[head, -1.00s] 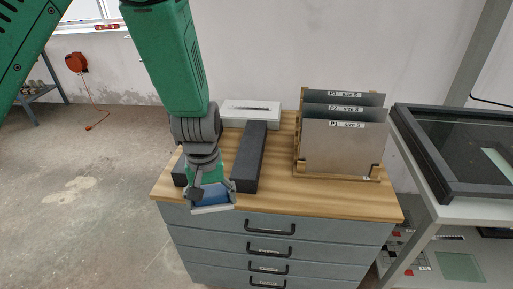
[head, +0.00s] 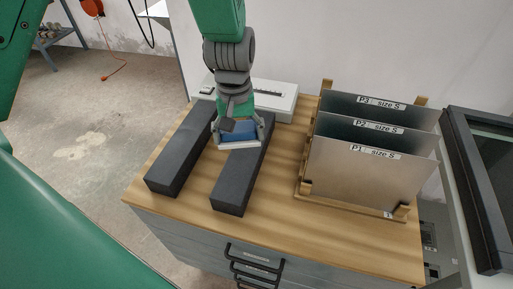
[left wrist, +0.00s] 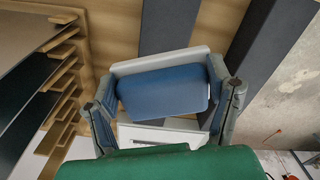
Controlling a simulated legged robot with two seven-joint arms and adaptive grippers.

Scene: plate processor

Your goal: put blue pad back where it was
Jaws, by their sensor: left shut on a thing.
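The blue pad (head: 238,130) is held in my left gripper (head: 240,137), which is shut on it. In the head view they hang over the back part of the wooden top, in front of the white box (head: 270,97) and over the rear of the right dark block. The left wrist view shows the blue pad (left wrist: 165,92) between the two fingers of my left gripper (left wrist: 165,100), with a pale grey edge along it. The height of the pad above the top is hard to tell. My right gripper is not in view.
Two long dark blocks, left (head: 182,150) and right (head: 243,178), lie on the wooden top (head: 275,225). A wooden rack (head: 330,205) with upright metal plates (head: 365,170) stands at the right. A dark-framed machine (head: 475,190) is beyond it. Bare wood lies between blocks and rack.

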